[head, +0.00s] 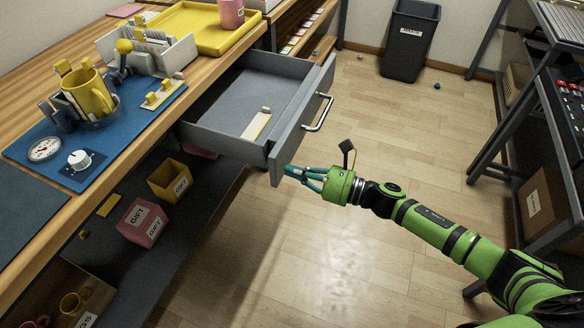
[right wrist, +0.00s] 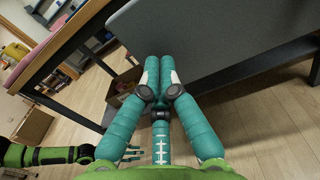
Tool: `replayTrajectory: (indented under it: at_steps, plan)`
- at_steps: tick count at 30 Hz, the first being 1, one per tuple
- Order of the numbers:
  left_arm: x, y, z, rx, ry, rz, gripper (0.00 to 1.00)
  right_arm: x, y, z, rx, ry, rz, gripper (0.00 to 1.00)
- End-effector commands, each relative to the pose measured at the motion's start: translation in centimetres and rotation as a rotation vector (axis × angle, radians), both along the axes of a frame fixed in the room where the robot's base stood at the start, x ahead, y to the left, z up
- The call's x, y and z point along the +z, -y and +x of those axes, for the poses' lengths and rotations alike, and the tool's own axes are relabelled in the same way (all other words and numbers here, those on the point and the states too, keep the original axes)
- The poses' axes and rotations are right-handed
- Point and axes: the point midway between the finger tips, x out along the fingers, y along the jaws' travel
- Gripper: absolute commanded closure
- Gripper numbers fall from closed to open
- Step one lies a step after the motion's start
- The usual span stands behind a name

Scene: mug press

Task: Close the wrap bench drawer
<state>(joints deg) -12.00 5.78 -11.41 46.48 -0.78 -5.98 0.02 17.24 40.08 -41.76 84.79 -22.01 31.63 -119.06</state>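The wrap bench drawer (head: 252,107) is grey and stands pulled well out of the wooden bench (head: 205,72). A metal bar handle (head: 319,112) is on its front panel (head: 300,125). A small cream and yellow item (head: 257,125) lies inside. My right gripper (head: 288,171) is at the near lower corner of the front panel, with its teal fingers together. In the right wrist view the fingertips (right wrist: 159,62) are closed together with nothing between them, close to the grey panel (right wrist: 215,45). I cannot tell whether they touch it. My left gripper is not identifiable in the head view.
A blue mat (head: 115,125) with a yellow mug (head: 90,92) and a yellow tray (head: 205,28) are on the bench. Gift boxes (head: 142,222) sit on the shelf below. A black bin (head: 408,40) stands at the back. A dark rack is at right. The floor between is mostly clear.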

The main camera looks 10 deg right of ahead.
Motion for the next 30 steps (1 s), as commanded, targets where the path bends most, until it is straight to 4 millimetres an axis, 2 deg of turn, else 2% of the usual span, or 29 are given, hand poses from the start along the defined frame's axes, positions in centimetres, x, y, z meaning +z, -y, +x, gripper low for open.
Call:
replayTrajectory:
  at_steps: [4, 20, 26, 30]
  plan:
    - [0.1, 0.0, -0.1, 0.0, -0.004, 0.001, 0.59, 0.0, -0.7, 0.5, 0.001, 0.001, -0.001, 1.0]
    - [-0.5, 0.0, -0.7, 0.0, -0.014, 0.001, 0.59, -0.1, -1.4, 0.9, 0.0, -0.001, 0.002, 1.0]
    - [-0.7, 0.6, 0.0, 0.008, -0.034, -0.001, 0.59, -0.3, -3.7, 2.5, 0.001, 0.004, 0.002, 1.0]
    - [-1.0, 1.0, -0.2, 0.018, -0.084, 0.003, 0.59, -0.4, -6.6, 4.4, 0.002, 0.004, 0.004, 1.0]
